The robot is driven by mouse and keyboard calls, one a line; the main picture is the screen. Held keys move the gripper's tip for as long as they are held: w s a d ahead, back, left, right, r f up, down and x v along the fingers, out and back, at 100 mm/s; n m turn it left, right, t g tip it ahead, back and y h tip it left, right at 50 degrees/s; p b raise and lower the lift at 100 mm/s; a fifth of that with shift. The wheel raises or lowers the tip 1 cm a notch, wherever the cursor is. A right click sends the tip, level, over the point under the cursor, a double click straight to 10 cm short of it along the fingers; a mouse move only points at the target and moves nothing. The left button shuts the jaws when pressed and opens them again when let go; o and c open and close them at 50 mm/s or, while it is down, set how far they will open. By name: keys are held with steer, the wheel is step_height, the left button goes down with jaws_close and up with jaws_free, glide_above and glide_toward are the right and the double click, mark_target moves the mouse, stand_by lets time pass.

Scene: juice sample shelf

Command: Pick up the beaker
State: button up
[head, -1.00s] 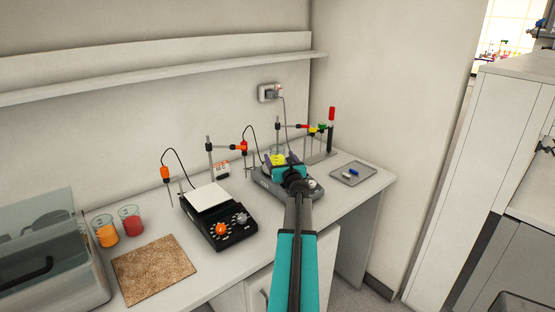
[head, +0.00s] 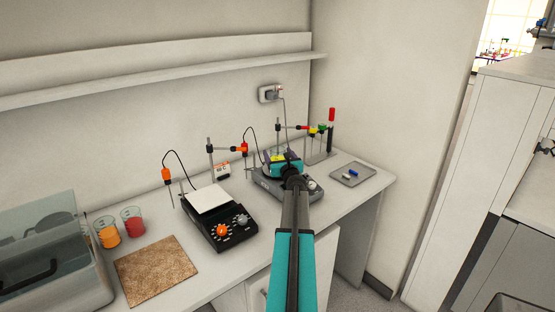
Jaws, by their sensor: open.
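My gripper (head: 279,161) is at the far end of my teal and black arm, over the right-hand hotplate stirrer (head: 297,190), and is open. A small yellow patch, perhaps a beaker with yellow contents (head: 278,156), shows just beyond the gripper; the gripper hides most of it, and I cannot tell whether they touch. Two more beakers stand at the left of the bench, apart from the gripper: one with orange liquid (head: 108,234) and one with red liquid (head: 132,224).
A black hotplate stirrer (head: 219,219) with a white top stands left of the gripper. Probe stands rise behind both stirrers. A cork mat (head: 155,270) and a clear-lidded box (head: 45,250) lie left. A grey tray (head: 352,175) lies right. A shelf (head: 160,75) runs above.

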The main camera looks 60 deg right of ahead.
steer(key=shift+w+d, duration=0.35)
stand_by(0.4)
steer(key=c, duration=1.3)
steer(key=shift+r, duration=0.3)
steer(key=shift+r, duration=1.5)
steer(key=shift+s+d+r+b+v, duration=0.25)
steer(key=shift+s+d+b+v, duration=0.25)
steer(key=shift+v, duration=2.1)
steer(key=shift+s+d+r+b+v, duration=0.25)
steer(key=shift+b+v, duration=0.3)
steer(key=shift+v, duration=2.05)
steer(key=shift+s+d+r+b+v, duration=0.25)
steer(key=shift+d+b+v, duration=0.25)
steer(key=shift+v, duration=2.05)
steer(key=shift+s+a, duration=0.15)
steer(key=shift+a, duration=0.05)
